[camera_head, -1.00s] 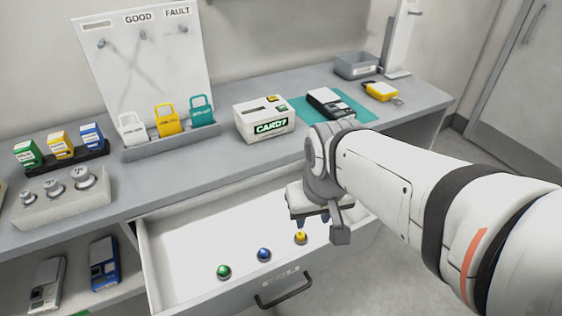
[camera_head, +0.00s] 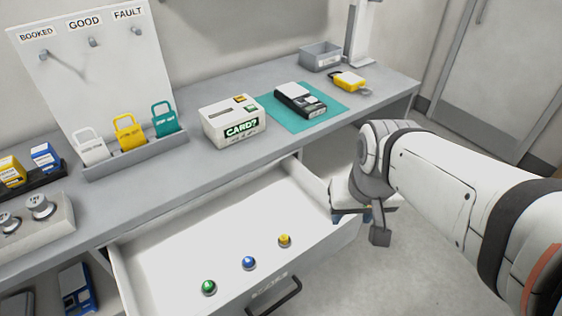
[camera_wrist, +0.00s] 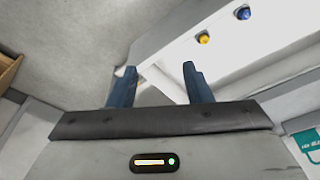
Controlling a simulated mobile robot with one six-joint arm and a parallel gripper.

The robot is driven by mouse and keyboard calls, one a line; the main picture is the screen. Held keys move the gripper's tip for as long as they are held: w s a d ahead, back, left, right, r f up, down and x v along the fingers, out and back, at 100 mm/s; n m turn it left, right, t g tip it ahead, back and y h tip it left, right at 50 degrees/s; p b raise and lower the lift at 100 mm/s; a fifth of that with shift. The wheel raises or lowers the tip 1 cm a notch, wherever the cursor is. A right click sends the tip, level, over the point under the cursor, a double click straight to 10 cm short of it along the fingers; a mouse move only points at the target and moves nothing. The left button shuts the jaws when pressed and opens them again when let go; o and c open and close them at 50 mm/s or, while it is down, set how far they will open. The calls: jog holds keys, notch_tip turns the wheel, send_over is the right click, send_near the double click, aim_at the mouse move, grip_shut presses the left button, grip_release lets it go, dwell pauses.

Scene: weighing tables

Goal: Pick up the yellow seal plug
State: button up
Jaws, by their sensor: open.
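The yellow seal plug (camera_head: 285,240) stands in the open white drawer, the rightmost of three plugs in a row near the drawer's front. It also shows in the wrist view (camera_wrist: 204,38), at the upper right, beyond my fingers and to their right. My gripper (camera_head: 362,217) is at the drawer's right side, to the right of the plug and apart from it. In the wrist view my gripper (camera_wrist: 156,85) has its two blue fingers spread with nothing between them. The drawer's side edge and the floor show behind the fingers.
A blue plug (camera_head: 249,263) and a green plug (camera_head: 209,288) share the drawer (camera_head: 190,235). The drawer's handle (camera_head: 275,296) sticks out in front.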

jog(key=shift+o, duration=0.2)
jog(key=w+a+f+m+g+b, duration=0.1)
jog(key=w+a+f+m+b, duration=0.2)
jog(key=f, duration=0.6)
jog(key=w+a+b, duration=0.2)
jog(key=w+b, duration=0.1)
jog(key=w, duration=0.1)
jog(key=m+g+b, duration=0.2)
jog(key=m+b, duration=0.1)
jog(key=b, duration=0.1)
send_near(284, 237)
jog(key=shift+s+d+f, duration=0.15)
jog(key=shift+s+d, duration=0.15)
jog(key=shift+d, duration=0.2)
jog(key=shift+m, duration=0.4)
jog(key=f, duration=0.2)
jog(key=f+b, duration=0.1)
jog(key=f, duration=0.2)
jog(key=a+f, duration=0.1)
jog(key=f, duration=0.2)
jog(key=shift+w+f, duration=0.2)
jog(key=shift+c, duration=0.2)
jog(key=c, duration=1)
